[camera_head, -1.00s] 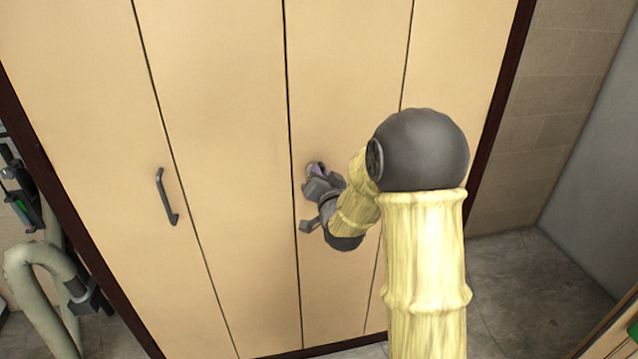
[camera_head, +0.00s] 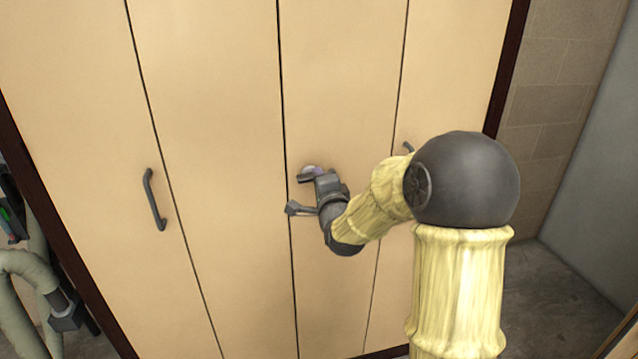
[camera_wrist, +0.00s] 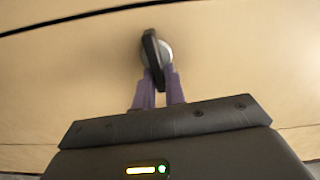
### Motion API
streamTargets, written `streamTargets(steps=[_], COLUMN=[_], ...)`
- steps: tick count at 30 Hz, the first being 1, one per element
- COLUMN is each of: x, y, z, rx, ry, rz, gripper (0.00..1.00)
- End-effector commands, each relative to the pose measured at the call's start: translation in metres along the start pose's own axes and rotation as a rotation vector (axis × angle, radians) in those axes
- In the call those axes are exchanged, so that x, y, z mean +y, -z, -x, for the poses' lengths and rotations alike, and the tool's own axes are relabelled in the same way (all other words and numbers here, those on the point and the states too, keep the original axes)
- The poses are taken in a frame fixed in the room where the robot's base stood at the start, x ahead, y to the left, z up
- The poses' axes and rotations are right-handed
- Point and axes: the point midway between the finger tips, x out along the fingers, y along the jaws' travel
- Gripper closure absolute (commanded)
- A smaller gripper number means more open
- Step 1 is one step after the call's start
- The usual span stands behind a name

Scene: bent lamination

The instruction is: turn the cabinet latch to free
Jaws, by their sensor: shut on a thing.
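The cabinet latch (camera_wrist: 152,50) is a dark, narrow lever on a round silver base, set on a beige door panel near a seam. In the wrist view the lever stands nearly along the line of my fingers. My gripper (camera_wrist: 157,86) has its purple fingers shut on the lower end of the lever. In the head view my gripper (camera_head: 316,174) is at the latch (camera_head: 307,173), close to the door, and hides part of it. The cabinet (camera_head: 215,90) has several tall, flat, beige panels, all closed.
A dark bar handle (camera_head: 154,199) is on the left panel, and another handle (camera_head: 408,148) shows partly behind my arm. Pale hoses (camera_head: 25,285) stand at the left. Bare floor (camera_head: 555,300) and a block wall (camera_head: 560,110) are at the right.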

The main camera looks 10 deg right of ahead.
Motion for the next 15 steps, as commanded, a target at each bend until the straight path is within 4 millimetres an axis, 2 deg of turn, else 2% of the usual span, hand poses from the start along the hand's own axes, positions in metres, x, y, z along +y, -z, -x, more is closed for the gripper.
streamTargets(steps=[6, 15], x=[0.0046, 0.0048], y=[0.0007, 0.0005], z=[0.0005, 0.0006], rx=[0.002, 0.002], ry=[-0.006, -0.007], rz=[-0.091, -0.124], gripper=[1.0, 1.0])
